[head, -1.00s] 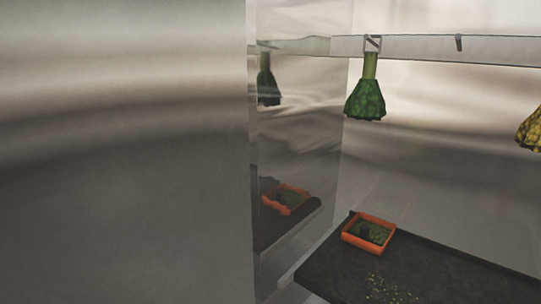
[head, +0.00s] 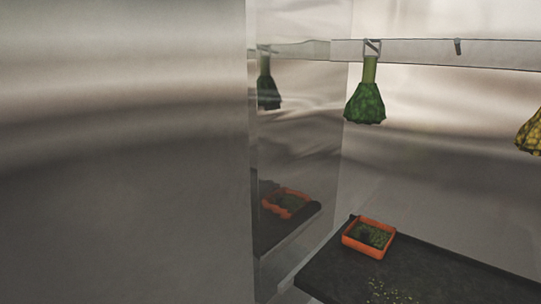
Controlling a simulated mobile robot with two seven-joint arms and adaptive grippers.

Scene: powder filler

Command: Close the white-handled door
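No white-handled door can be made out in the head view. A large plain metal panel (head: 120,160) fills the left half; I cannot tell whether it is part of the door, and no handle shows on it. Its right edge borders a shiny metal side wall (head: 305,140) that mirrors the things beside it. Neither of my grippers is in view.
A dark shelf (head: 430,272) at lower right holds an orange tray (head: 369,252) with green powder. Yellowish specks lie near it. A green bunch (head: 366,100) hangs from a metal rail (head: 430,50); a yellow one (head: 531,133) is at the right edge.

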